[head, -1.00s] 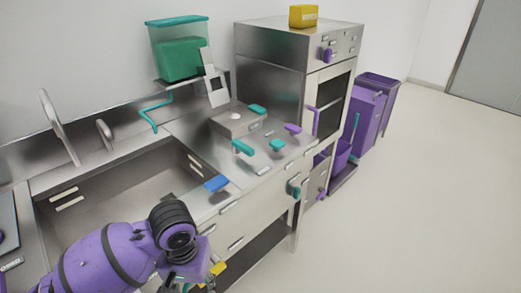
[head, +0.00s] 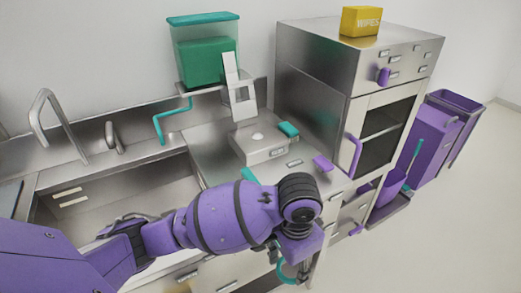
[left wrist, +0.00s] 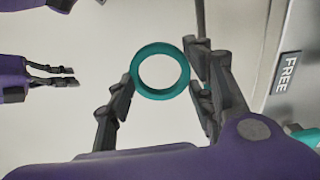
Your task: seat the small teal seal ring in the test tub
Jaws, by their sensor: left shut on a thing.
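The teal seal ring (left wrist: 160,94) is held between the two fingers of my left gripper (left wrist: 160,70), its open face toward the left wrist camera. In the head view part of the ring (head: 283,275) shows under my left gripper (head: 292,262), in front of the counter's front edge. My right gripper (left wrist: 54,76) shows at the left of the left wrist view, its two fingers a little apart with nothing between them. A clear lidded tub with teal contents (head: 207,62) stands on a shelf at the back; I cannot tell if it is the test tub.
A steel box (head: 262,142) stands on the counter, with a purple block (head: 322,163) near it. A steel cabinet (head: 310,75) carries a yellow wipes box (head: 361,21). A panel labelled FREE (left wrist: 287,72) is at the wrist view's right.

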